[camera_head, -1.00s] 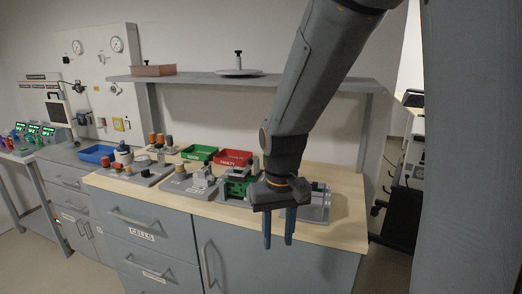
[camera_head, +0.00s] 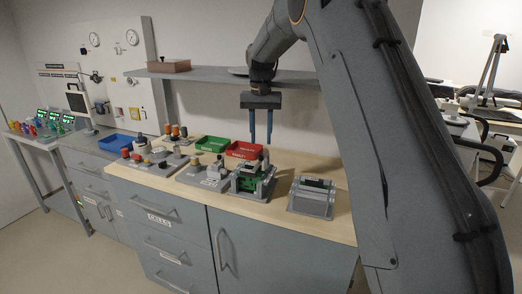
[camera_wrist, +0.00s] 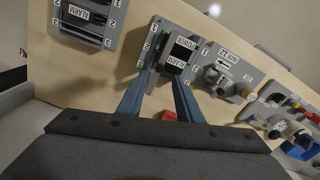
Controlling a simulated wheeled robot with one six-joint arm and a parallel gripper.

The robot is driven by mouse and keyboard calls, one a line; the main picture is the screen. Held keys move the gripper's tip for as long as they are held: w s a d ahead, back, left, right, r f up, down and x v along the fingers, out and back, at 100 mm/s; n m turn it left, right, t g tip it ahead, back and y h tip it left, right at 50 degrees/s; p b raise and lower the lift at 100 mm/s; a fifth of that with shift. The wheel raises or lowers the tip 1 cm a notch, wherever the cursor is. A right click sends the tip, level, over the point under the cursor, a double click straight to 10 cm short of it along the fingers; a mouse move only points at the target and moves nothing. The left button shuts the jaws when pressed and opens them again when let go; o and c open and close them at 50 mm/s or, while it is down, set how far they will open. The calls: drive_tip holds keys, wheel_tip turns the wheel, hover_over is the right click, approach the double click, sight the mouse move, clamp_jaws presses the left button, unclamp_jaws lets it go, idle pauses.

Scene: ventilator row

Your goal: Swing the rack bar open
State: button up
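My gripper (camera_head: 261,143) hangs fingers-down above the back of the bench, just in front of the shelf. Its two blue fingers are apart with nothing between them; they also show in the wrist view (camera_wrist: 160,92). I cannot tell which part is the rack bar.
A red tray (camera_head: 243,150), a green tray (camera_head: 212,144) and a blue tray (camera_head: 121,143) line the bench's back. Units with knobs (camera_head: 157,163) stand left. The shelf (camera_head: 215,74) overhangs behind my gripper. The bench's front strip (camera_head: 235,205) is clear.

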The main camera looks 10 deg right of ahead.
sight(261, 156)
drive_tip(key=shift+f+p, duration=0.85)
drive_tip(key=shift+f, duration=2.3)
clamp_jaws()
